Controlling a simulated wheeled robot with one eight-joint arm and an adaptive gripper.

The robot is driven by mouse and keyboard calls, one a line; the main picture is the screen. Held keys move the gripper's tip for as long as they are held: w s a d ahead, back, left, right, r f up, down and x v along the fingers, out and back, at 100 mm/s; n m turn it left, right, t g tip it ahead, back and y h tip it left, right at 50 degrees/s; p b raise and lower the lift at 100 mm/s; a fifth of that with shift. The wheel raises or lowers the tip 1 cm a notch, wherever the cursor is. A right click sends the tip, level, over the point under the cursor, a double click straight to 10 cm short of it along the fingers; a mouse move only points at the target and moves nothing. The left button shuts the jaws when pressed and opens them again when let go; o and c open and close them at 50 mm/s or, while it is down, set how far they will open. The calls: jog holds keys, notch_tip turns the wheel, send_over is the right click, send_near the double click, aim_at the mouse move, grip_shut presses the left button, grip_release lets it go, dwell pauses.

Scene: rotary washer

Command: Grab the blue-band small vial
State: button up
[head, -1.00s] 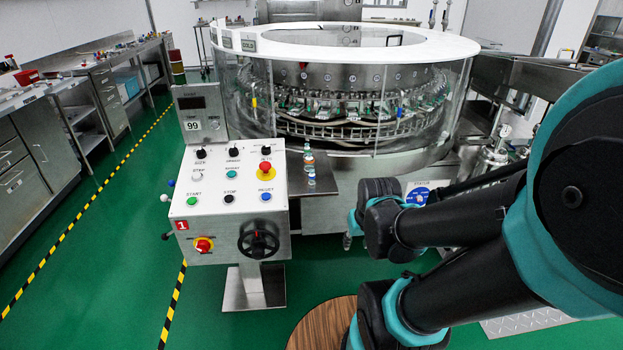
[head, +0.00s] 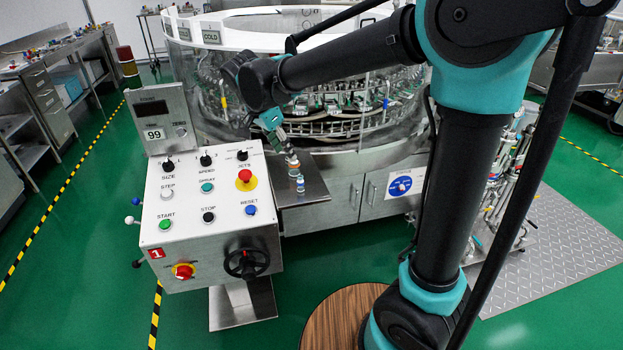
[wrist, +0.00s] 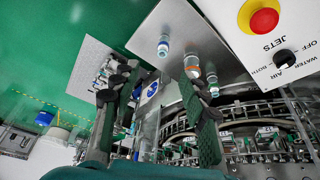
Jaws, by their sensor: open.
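The blue-band small vial (head: 300,184) stands upright at the front of a small metal shelf beside the control panel. In the wrist view the blue-banded vial (wrist: 163,46) stands apart from my fingers, beyond their tips. An orange-banded vial (head: 294,164) stands just behind it; it shows in the wrist view (wrist: 191,64) near the right finger. A further vial (wrist: 211,75) stands beside that one. My gripper (head: 281,139) is above the back of the shelf, behind the blue-band vial. In the wrist view my gripper (wrist: 153,82) is open and empty.
The control panel (head: 210,205) with its red jets button (head: 245,177) borders the shelf on the left. The rotary washer (head: 350,105) with its clear guard stands behind. The metal shelf (head: 312,172) is bare on its right side.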

jog(key=a, duration=0.1)
send_near(299, 177)
jog(key=shift+m, duration=0.4)
jog(key=x, duration=0.3)
jog(key=a+x, duration=0.1)
jog(key=x, duration=0.1)
jog(key=shift+d+f, duration=0.1)
jog(key=shift+f, duration=0.4)
jog(key=shift+d+x, duration=0.25)
jog(key=shift+x, duration=1.25)
jog(key=shift+d+x, duration=0.25)
jog(key=shift+x, duration=1.2)
jog(key=shift+r, duration=0.15)
jog(key=c, duration=0.8)
